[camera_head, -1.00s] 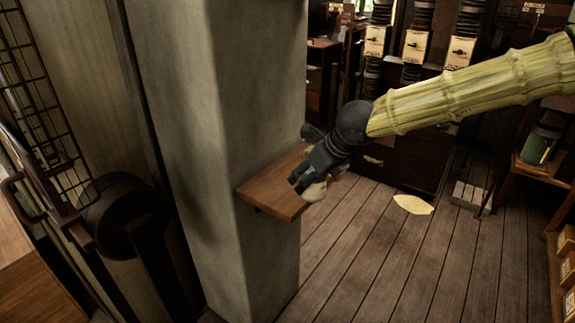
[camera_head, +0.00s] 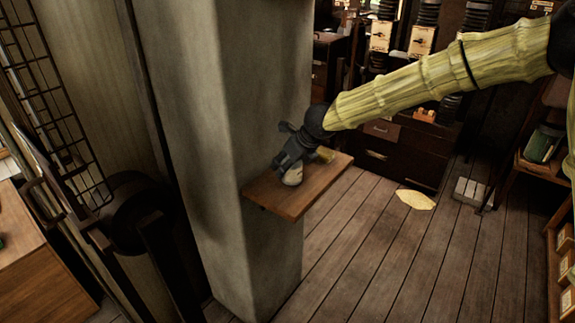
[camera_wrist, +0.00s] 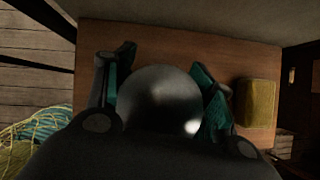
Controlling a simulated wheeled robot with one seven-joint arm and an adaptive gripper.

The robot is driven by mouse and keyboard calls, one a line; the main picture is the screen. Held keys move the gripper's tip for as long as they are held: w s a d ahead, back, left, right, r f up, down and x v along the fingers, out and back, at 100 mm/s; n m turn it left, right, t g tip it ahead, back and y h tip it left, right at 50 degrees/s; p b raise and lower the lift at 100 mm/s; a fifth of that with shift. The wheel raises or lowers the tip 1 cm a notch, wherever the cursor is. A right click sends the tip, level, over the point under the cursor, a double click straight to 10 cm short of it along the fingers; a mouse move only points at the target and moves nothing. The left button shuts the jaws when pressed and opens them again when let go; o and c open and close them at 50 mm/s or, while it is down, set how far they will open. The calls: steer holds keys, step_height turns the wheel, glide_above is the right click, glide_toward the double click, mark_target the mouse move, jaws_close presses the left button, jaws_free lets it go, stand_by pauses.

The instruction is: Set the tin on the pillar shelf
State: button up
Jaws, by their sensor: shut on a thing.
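The tin (camera_head: 293,176) is pale and rounded in the head view. In the wrist view its round, shiny dark top (camera_wrist: 160,92) sits between the two fingers. My gripper (camera_head: 289,169) is shut on the tin, with the fingers on either side of it; it also shows in the wrist view (camera_wrist: 162,100). The tin is over the brown wooden pillar shelf (camera_head: 290,203), close to its surface. I cannot tell whether it touches the board. The shelf also fills the background of the wrist view (camera_wrist: 180,42).
A small yellowish block (camera_head: 325,155) stands on the shelf beside my gripper, to the right of the tin in the wrist view (camera_wrist: 257,102). The grey pillar (camera_head: 225,130) rises behind the shelf. The shelf's front part is bare. A pale yellow sheet (camera_head: 416,199) lies on the plank floor.

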steer(key=shift+f, duration=0.65)
steer(key=shift+f, duration=0.2)
steer(key=o, duration=1.2)
steer(key=shift+r, duration=0.15)
steer(key=b+v, duration=0.1)
steer(key=v, duration=1.1)
steer(key=shift+b, duration=0.4)
